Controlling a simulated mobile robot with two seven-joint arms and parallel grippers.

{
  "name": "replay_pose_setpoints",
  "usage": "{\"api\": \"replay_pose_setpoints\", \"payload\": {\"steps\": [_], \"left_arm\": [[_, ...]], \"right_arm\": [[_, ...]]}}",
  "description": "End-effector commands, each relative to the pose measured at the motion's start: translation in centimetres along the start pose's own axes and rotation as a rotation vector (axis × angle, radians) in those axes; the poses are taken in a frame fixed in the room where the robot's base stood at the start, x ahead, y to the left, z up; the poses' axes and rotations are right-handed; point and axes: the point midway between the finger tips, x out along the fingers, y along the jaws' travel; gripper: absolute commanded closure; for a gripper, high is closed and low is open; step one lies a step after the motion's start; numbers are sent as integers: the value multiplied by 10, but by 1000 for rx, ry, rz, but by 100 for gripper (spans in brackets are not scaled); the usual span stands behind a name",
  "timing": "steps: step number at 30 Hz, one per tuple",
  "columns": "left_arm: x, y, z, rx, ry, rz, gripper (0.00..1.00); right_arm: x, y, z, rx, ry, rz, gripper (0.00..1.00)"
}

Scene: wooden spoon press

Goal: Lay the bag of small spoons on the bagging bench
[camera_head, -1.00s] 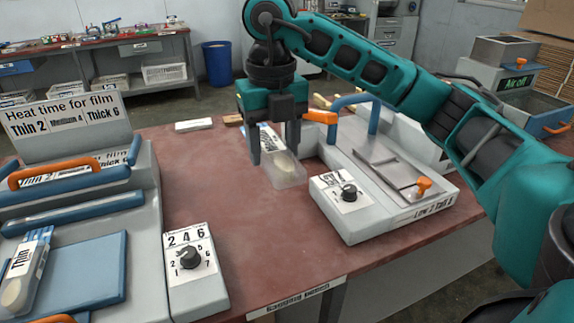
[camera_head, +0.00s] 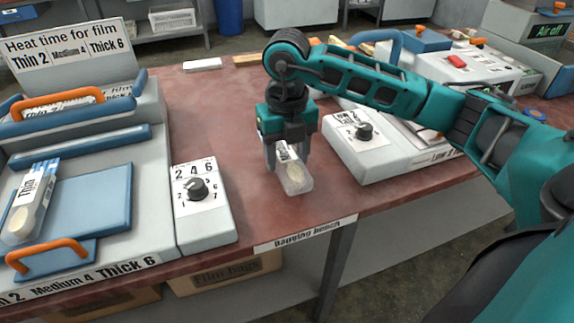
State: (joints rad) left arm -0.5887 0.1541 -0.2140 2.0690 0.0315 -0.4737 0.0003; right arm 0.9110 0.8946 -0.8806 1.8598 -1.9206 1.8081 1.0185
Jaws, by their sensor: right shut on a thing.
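My right gripper (camera_head: 287,162) is over the bagging bench (camera_head: 245,225), between the two sealing machines, and points down. It is shut on a clear bag of small spoons (camera_head: 295,181), with a pale wooden spoon end showing at its near end. The bag hangs low over the red-brown bench top, close to the front edge; I cannot tell whether it touches. The jaws hide its upper part. The bench label "Bagging bench" (camera_head: 305,233) is on the front edge. My left gripper is not in view.
At left is a sealer with orange handles and a dial box (camera_head: 204,203); a film bag marked Thin (camera_head: 30,202) lies on it. At right is a second sealer with a dial (camera_head: 363,131). A white block (camera_head: 202,65) lies at the back. The bench between is clear.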

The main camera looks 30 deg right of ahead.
Motion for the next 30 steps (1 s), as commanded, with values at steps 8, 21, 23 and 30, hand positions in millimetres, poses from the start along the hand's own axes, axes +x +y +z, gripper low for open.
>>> {"api": "replay_pose_setpoints", "payload": {"steps": [8,21,23,30], "left_arm": [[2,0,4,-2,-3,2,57],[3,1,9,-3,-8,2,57],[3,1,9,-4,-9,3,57],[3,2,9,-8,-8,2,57]], "right_arm": [[30,0,-1,-1,2,0,73],[33,0,-1,-1,2,-1,30],[33,0,-1,0,2,-1,25],[33,0,-1,0,2,-1,18]]}}
